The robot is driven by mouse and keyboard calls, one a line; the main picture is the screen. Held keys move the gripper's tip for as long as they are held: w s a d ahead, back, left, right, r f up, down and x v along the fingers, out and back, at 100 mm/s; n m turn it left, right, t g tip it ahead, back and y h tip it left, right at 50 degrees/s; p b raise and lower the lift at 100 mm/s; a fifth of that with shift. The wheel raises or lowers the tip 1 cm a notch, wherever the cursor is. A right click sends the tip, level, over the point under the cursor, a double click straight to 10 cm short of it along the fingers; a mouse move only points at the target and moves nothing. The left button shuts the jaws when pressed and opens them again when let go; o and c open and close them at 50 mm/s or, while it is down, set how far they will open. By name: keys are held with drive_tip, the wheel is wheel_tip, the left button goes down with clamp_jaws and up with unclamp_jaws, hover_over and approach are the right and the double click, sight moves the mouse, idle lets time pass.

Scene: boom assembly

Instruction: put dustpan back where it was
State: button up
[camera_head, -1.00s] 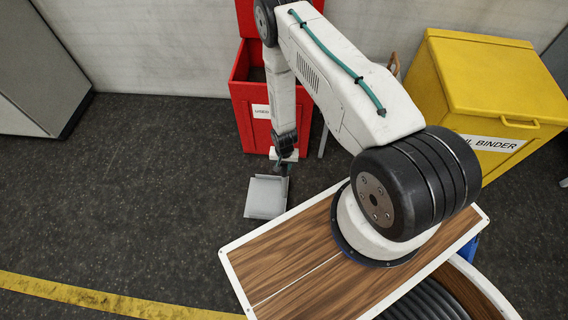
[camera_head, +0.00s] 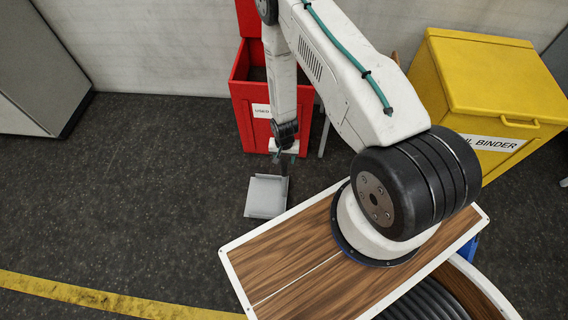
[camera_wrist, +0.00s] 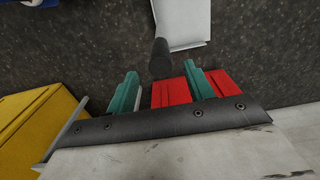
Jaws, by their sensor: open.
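The light grey dustpan (camera_head: 266,197) rests on the dark floor in front of the red bin. Its pan also shows at the top of the wrist view (camera_wrist: 183,22), with its dark round handle (camera_wrist: 160,60) pointing towards my gripper (camera_wrist: 161,82). The two teal fingers are apart, with the handle end just beyond and roughly between their tips. Nothing is seen held between them. In the head view my gripper (camera_head: 284,148) is above and behind the pan, close to the handle; the exact gap is hard to tell.
A red bin (camera_head: 262,118) with a label stands right behind my gripper. A yellow bin (camera_head: 490,90) is at the right. A grey cabinet (camera_head: 35,70) is at the left. The floor (camera_head: 130,190) left of the dustpan is clear up to a yellow line (camera_head: 100,298).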

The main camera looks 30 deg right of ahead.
wheel_tip(320, 180, up, 42)
drive_tip(key=w+a+n, duration=0.2)
drive_tip(key=w+n, duration=0.1)
drive_tip(key=s+a+r+n+t, duration=0.1)
drive_tip(key=s+a+r+n, duration=0.15)
drive_tip(key=s+r, duration=1.7)
drive_tip(key=s+r+n, duration=0.1)
drive_tip(key=s+r, duration=0.3)
drive_tip(key=s, duration=0.3)
drive_tip(key=shift+s+n, duration=0.35)
drive_tip(key=shift+s, duration=0.05)
